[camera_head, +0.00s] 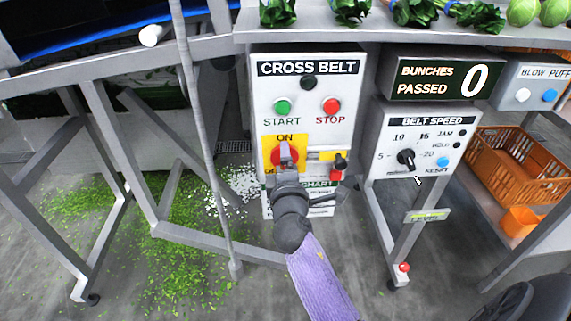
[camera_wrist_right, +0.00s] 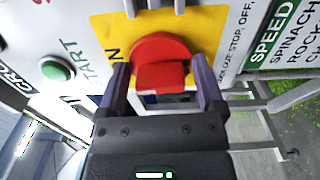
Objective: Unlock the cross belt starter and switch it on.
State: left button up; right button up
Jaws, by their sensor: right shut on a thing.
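The CROSS BELT starter box (camera_head: 345,100) is a pale panel facing me in the head view. Its red rotary switch (camera_wrist_right: 161,47) sits on a yellow plate (camera_head: 302,141) with ON at the top; the lower label is mostly covered. My right gripper (camera_head: 287,154) is at the switch, and the wrist view shows its two fingers (camera_wrist_right: 163,80) on either side of the red handle, shut on it. A small black piece (camera_head: 340,162) and a red piece (camera_head: 336,175) sit just right of the plate; I cannot tell whether either is a lock. My left gripper is not in view.
Above the switch are a green START button (camera_head: 283,106), a red STOP button (camera_head: 331,106) and a dark round lamp (camera_head: 308,82). The BELT SPEED box (camera_head: 425,145) stands to the right. A grey pole (camera_head: 199,130) and slanted frame legs (camera_head: 118,150) stand left of the box.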

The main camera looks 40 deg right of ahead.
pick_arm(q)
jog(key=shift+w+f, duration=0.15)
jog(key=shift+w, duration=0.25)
pick_arm(e)
jog(key=shift+f+m, duration=0.1)
jog(key=shift+m, duration=0.3)
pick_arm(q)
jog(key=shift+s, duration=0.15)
pick_arm(e)
jog(key=o, duration=0.9)
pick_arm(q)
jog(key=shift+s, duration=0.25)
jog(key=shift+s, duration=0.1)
